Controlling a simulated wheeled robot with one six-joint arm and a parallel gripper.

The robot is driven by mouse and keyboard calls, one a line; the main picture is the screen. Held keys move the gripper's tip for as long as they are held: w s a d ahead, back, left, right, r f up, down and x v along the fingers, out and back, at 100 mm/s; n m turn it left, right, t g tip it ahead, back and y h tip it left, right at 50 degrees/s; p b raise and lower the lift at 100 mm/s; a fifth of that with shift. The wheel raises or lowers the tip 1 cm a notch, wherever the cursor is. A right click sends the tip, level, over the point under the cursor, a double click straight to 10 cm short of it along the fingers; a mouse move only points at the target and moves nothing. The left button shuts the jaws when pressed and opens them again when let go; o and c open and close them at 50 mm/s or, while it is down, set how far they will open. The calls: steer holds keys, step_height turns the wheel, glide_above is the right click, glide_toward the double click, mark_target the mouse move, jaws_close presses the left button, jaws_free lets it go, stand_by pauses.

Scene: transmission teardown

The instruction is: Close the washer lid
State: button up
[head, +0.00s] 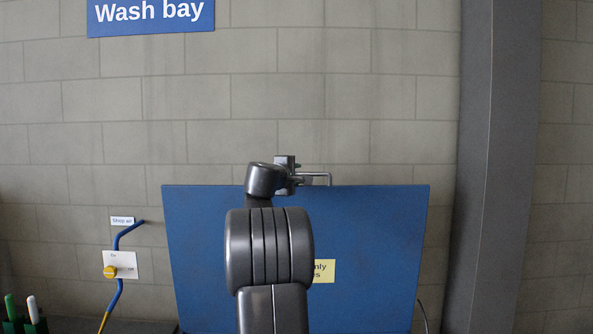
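The washer lid (375,230) is a broad blue panel standing raised and nearly upright in front of the wall. A yellow label (325,271) on it is partly hidden behind my arm. My gripper (309,178) is at the lid's top edge, near its middle. A thin grey bent bar beside the gripper ends at that edge; I cannot tell whether it is a handle or part of the gripper. The fingers are too small and covered to show whether they are open or touching the lid. The washer's body is not visible.
A blue air hose (117,290) with a yellow knob (110,272) and a "Shop air" label (122,220) is left of the lid. Green and white-handled tools (32,309) stand at the lower left. A grey column (500,170) rises at the right. A "Wash bay" sign (150,16) hangs above.

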steer(key=shift+w+d, duration=0.15)
steer(key=shift+w, duration=0.15)
steer(key=shift+c, duration=0.2)
jaws_close()
steer(key=shift+f, duration=0.15)
